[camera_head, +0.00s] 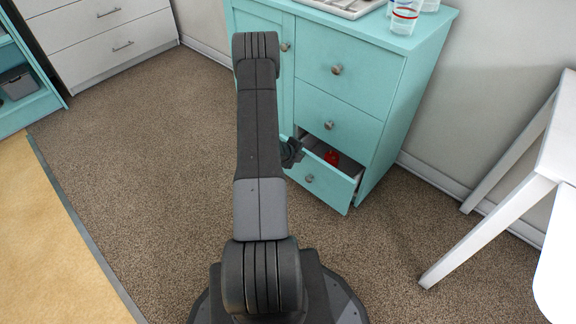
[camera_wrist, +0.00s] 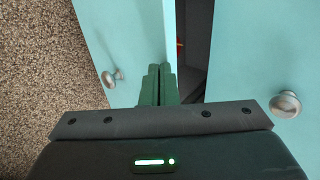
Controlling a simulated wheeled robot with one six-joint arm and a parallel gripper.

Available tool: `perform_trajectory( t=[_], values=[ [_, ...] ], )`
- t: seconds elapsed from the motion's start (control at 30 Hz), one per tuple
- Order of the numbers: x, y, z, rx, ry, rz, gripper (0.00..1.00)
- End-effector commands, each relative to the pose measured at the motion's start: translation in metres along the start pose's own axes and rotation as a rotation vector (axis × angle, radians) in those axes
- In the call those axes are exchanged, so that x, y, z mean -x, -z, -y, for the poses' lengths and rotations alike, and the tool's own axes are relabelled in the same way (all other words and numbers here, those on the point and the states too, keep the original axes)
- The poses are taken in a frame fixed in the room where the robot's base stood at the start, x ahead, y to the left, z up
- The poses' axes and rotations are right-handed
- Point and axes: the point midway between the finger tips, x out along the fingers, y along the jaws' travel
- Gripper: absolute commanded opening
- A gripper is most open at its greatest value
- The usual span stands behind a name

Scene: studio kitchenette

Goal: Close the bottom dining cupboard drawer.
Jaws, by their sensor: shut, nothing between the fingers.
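The teal dining cupboard (camera_head: 352,63) has a stack of drawers on its right side. Its bottom drawer (camera_head: 325,190) stands partly open, with a red thing (camera_head: 332,157) inside. My gripper (camera_head: 293,151) is shut and empty, at the left end of this drawer near its top edge; my arm partly hides that area. In the wrist view the shut fingers (camera_wrist: 159,84) overlap the inner edge of the bottom drawer front (camera_wrist: 120,35), beside the dark opening. I cannot tell whether they touch it. The drawer's round knob (camera_wrist: 112,78) is to the left of the fingers.
The middle drawer (camera_head: 340,117) and top drawer (camera_head: 350,70) are shut. Cups (camera_head: 405,15) and a white tray (camera_head: 340,5) stand on the cupboard top. A white table (camera_head: 555,150) is at the right. Carpet (camera_head: 150,150) to the left is clear.

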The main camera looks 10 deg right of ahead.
Motion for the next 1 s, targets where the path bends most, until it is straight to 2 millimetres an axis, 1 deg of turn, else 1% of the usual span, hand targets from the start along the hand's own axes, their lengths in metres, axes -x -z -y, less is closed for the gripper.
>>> perform_trajectory(
  t=[0.03,0.2,0.4,0.6,1.0],
  values=[
    [-0.008,0.001,0.007,-0.005,0.001,-0.002,0.0],
    [-0.026,0.001,0.025,-0.003,0.001,-0.002,0.0],
    [-0.038,0.0,0.036,-0.001,0.0,-0.001,0.0],
    [-0.041,0.0,0.038,0.0,-0.001,-0.001,0.0],
    [-0.041,0.0,0.037,0.0,-0.001,-0.001,0.0]
  ],
)
